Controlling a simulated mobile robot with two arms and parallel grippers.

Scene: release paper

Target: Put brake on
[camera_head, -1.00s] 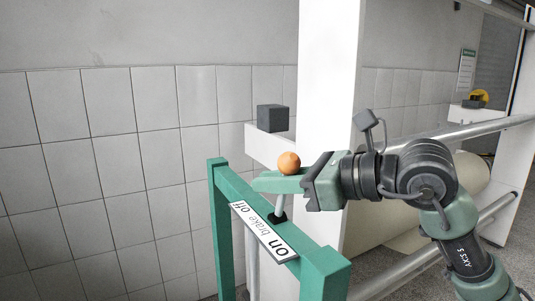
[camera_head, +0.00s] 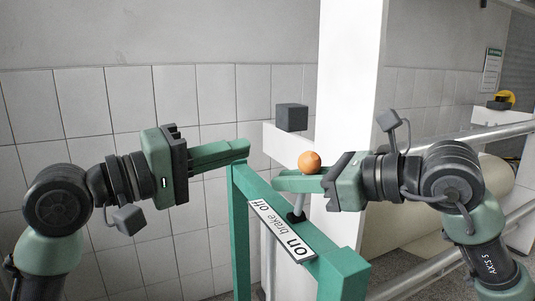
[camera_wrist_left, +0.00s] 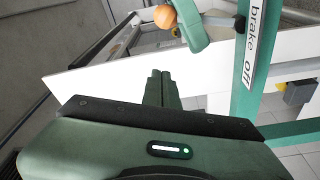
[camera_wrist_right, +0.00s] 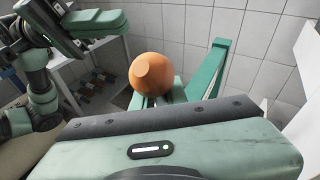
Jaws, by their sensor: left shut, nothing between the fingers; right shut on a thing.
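The brake lever (camera_head: 298,207) rises from a slot in the green stand (camera_head: 340,266) and ends in an orange ball knob (camera_head: 309,161). The knob also shows in the right wrist view (camera_wrist_right: 150,72) and left wrist view (camera_wrist_left: 165,17). A white label (camera_head: 281,230) reads "on" at the near end, "brake" in the middle and "off" at the far end. The lever base stands beside the label. My right gripper (camera_head: 287,183) is shut on the lever just below the knob. My left gripper (camera_head: 245,148) is shut and empty, left of the lever near the stand's far end.
A dark grey box (camera_head: 291,117) sits on a white ledge (camera_head: 278,148) behind the stand. A white pillar (camera_head: 350,70) rises behind my right gripper. Metal rails (camera_head: 490,132) run at the right. A tiled wall (camera_head: 100,100) fills the left.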

